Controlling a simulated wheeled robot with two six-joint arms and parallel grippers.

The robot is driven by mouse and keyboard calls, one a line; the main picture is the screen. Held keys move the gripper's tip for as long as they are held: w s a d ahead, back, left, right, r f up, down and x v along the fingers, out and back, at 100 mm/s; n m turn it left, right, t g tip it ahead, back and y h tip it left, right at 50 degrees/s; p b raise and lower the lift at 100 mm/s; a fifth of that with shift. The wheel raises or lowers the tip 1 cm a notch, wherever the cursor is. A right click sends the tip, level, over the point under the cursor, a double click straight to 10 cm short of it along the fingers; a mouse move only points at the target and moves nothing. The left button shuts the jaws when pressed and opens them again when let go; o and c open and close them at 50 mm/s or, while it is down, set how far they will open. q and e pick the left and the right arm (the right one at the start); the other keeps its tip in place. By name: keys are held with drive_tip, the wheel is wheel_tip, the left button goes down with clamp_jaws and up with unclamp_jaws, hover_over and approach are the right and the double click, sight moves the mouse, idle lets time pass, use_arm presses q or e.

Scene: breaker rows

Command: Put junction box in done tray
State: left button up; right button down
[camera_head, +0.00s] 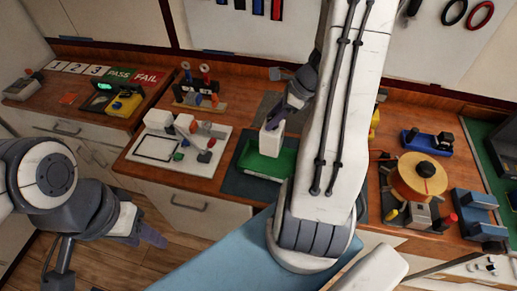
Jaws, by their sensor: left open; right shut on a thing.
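A white junction box (271,140) is at the middle of the bench, over the green tray (283,164). I take this green tray, on a dark mat, as the done tray. My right gripper (275,121) comes down from above and is shut on the box's top. The box's lower end is at or just above the tray; I cannot tell whether it touches. My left gripper (151,237) is open and empty, low at the left over the floor, away from the bench. My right arm hides the bench right of the tray.
A white board (217,146) with small parts lies left of the tray. Behind it stands a wooden rack (200,101). PASS and FAIL labels (133,76) are at the far left. A copper-coloured spool (418,178) and blue fixtures (474,212) fill the right.

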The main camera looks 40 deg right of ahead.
drive_tip(key=f, duration=0.4)
drive_tip(key=w+f, duration=0.1)
drive_tip(key=shift+a+f, duration=0.1)
drive_tip(key=shift+f, duration=0.3)
wheel_tip(320, 180, down, 4)
drive_tip(key=shift+s, duration=0.15)
use_arm(q)
drive_tip(key=shift+w+r, duration=0.1)
drive_tip(key=shift+w, duration=0.2)
use_arm(e)
drive_tip(key=shift+f, duration=0.15)
drive_tip(key=shift+c, duration=2.2)
unclamp_jaws()
